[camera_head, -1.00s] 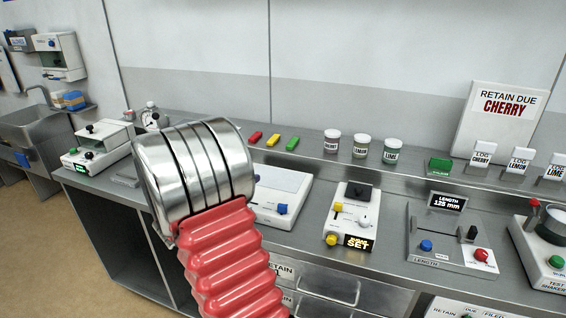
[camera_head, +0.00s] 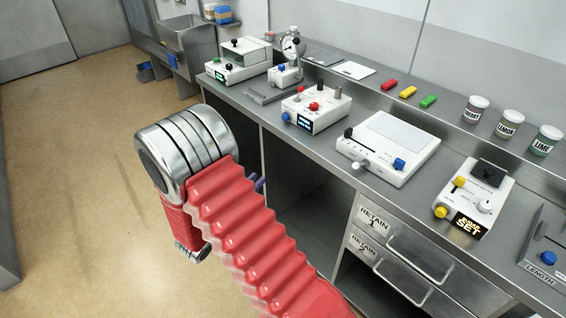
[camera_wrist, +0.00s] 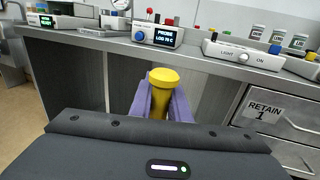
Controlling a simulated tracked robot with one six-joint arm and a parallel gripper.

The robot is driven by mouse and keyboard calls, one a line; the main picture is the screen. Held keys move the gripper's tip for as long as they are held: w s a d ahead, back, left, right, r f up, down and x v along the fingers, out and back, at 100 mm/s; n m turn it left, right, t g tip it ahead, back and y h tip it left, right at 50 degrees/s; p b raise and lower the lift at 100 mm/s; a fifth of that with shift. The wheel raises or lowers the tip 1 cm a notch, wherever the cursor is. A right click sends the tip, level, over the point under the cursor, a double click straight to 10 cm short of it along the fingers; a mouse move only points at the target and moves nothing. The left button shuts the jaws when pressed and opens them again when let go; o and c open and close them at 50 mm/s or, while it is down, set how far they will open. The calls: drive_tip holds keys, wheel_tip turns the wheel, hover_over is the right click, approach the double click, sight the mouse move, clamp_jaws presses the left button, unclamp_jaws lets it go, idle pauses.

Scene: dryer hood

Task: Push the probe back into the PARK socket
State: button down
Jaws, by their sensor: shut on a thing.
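My gripper (camera_wrist: 163,103) has purple fingers shut on a yellow, round-capped piece (camera_wrist: 164,75), which may be the probe. The piece stands upright between the fingers, and its lower end is hidden. In the head view only a bit of purple finger (camera_head: 259,184) shows behind my red arm, in front of the bench. The white probe unit (camera_head: 322,121) on the bench has a lit display, a blue knob, red knobs and metal posts. It also shows in the wrist view (camera_wrist: 152,49), beyond and above the gripper, apart from it. No PARK label is readable.
The bench's front edge (camera_wrist: 210,68) lies between my gripper and the units. A white light box (camera_head: 388,148) stands right of the probe unit; a dial-gauge unit (camera_head: 285,74) stands left. Retain drawers (camera_head: 405,270) are at lower right. The floor at left is clear.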

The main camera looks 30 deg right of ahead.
drive_tip(key=s+a+f+n+t+y, duration=0.1)
drive_tip(key=a+f, duration=0.3)
drive_tip(key=a, duration=0.5)
drive_tip(key=shift+s+a+f+n+t+y, duration=0.3)
drive_tip(key=shift+a+n+t, duration=0.15)
drive_tip(key=shift+t, duration=0.35)
drive_tip(key=shift+d, duration=0.15)
